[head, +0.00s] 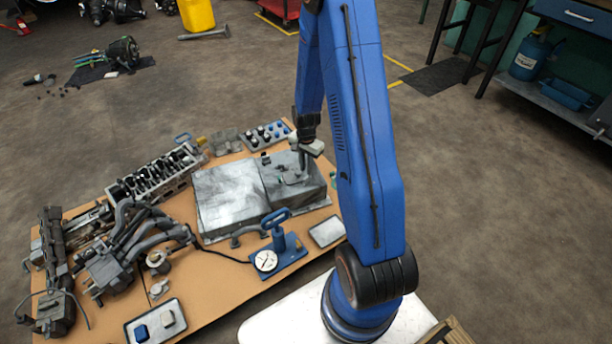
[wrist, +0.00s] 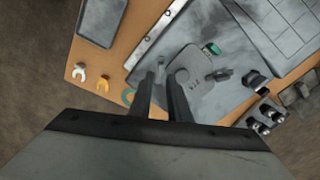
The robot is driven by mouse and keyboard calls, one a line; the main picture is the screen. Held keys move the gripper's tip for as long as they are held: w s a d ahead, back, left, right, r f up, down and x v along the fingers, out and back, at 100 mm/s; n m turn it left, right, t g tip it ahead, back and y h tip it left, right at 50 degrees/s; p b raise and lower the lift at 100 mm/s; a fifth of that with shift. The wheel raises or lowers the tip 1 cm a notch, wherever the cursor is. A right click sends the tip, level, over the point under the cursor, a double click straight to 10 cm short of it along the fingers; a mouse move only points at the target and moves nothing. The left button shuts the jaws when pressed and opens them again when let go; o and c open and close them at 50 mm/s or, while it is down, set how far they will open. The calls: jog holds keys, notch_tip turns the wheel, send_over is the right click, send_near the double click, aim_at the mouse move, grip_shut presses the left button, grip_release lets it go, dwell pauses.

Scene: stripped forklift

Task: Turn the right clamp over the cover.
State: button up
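A grey metal housing (head: 235,200) lies on the table, with a small rounded grey cover (head: 290,178) on its right part. In the wrist view the cover (wrist: 197,92) lies just beyond my fingertips. A dark clamp-like piece (wrist: 218,75) lies across the cover's edge, and a green piece (wrist: 211,48) sits beside it. Which of these is the right clamp I cannot tell. My gripper (wrist: 167,78) points down at the cover's near end, its two fingers apart with a gap between them. I see nothing held. The fingers hide part of the cover. In the head view my gripper (head: 306,158) is over the housing's right end.
A cylinder head (head: 155,175) and manifold parts (head: 125,245) fill the table's left. A blue dial gauge stand (head: 280,250) and a grey tray (head: 327,231) stand in front of the housing. Dark-topped sockets (head: 265,135) stand behind it.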

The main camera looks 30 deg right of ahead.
aim_at(306, 178)
jog(key=shift+f, duration=2.65)
jog(key=shift+c, duration=0.5)
grip_shut()
